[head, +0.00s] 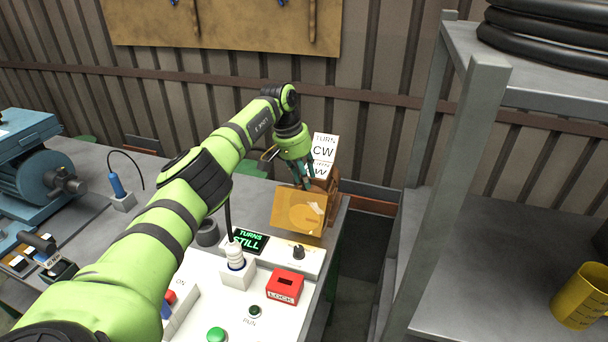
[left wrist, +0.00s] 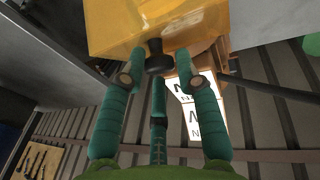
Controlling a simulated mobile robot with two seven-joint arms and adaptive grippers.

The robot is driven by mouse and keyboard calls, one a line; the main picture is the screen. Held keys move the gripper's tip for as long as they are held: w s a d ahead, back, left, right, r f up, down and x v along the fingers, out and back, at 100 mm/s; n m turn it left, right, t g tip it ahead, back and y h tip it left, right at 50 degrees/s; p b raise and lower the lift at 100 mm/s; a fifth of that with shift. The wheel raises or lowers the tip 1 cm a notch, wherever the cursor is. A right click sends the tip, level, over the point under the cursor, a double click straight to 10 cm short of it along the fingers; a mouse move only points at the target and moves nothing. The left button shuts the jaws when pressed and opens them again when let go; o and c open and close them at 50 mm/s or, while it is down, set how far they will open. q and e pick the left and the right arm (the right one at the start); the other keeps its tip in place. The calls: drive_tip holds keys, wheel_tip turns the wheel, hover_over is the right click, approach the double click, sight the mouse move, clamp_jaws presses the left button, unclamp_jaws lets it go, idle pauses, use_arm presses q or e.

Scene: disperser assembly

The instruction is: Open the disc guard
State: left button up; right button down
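The disc guard (head: 290,212) is an orange, see-through cover at the far right end of the bench, with a pale round shape showing through it. It also fills the top of the left wrist view (left wrist: 125,25). A dark knob (left wrist: 158,60) sticks out from the guard there. My left gripper (head: 304,183) is at the guard's upper back edge. In the left wrist view its green fingers (left wrist: 158,82) are spread, with the knob just beyond and between their tips. I cannot tell whether any finger touches it. My right gripper is in neither view.
A white "TURN CW" sign (head: 323,155) stands right behind the guard. A grey shelf post (head: 445,180) rises to the right.

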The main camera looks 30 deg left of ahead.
use_arm(q)
drive_tip(key=v, duration=1.2)
drive_tip(key=shift+a, duration=0.1)
